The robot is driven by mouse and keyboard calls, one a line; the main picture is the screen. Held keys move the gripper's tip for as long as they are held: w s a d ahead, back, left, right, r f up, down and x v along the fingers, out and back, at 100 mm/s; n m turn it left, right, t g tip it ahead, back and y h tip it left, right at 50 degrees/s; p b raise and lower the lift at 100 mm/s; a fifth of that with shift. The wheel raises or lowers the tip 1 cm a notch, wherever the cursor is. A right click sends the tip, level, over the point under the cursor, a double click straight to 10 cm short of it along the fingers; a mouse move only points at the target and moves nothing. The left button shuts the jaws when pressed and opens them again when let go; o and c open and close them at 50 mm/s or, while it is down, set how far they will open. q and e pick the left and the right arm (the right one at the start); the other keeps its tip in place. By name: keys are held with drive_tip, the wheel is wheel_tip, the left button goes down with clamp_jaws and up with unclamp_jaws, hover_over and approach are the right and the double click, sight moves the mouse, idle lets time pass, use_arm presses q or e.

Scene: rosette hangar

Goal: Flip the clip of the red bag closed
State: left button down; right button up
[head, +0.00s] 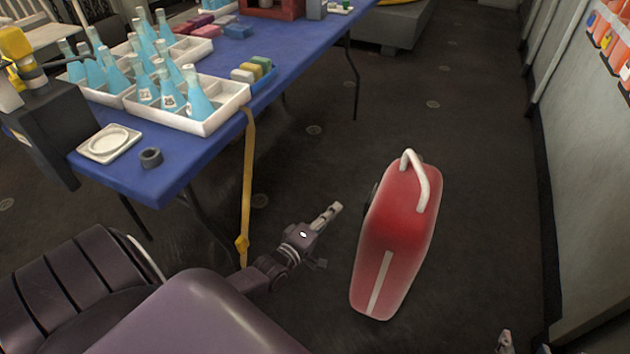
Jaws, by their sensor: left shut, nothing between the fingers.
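The red bag (402,235) stands upright on the dark floor right of the middle of the head view. It has a white handle (424,180) on top and a white stripe down its near face. A small dark part (373,191) shows at its upper left edge; I cannot tell whether it is the clip or how the clip stands. My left gripper (334,210) is shut and empty, just left of the bag and apart from it. Only a small piece of my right gripper (505,340) shows at the bottom edge, right of the bag; its fingers cannot be made out.
A blue table (290,50) at the upper left holds white trays of blue bottles, colored blocks, a white dish (109,143) and a dark ring (151,158). A yellow strap (247,190) hangs from its edge. A grey wall (590,180) stands right. Floor around the bag is clear.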

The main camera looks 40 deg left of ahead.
use_arm(q)
drive_tip(key=s+p, duration=0.1)
drive_tip(key=s, duration=0.6)
drive_tip(key=shift+s+a, duration=0.15)
use_arm(e)
drive_tip(key=s+d+f+g+h, duration=0.1)
drive_tip(key=s+d+f+g, duration=0.1)
drive_tip(key=s+f+g, duration=0.2)
drive_tip(key=s+f, duration=0.2)
drive_tip(key=s, duration=0.1)
drive_tip(key=shift+s+d, duration=0.25)
drive_tip(key=shift+s, duration=0.05)
use_arm(q)
drive_tip(key=shift+f, duration=0.1)
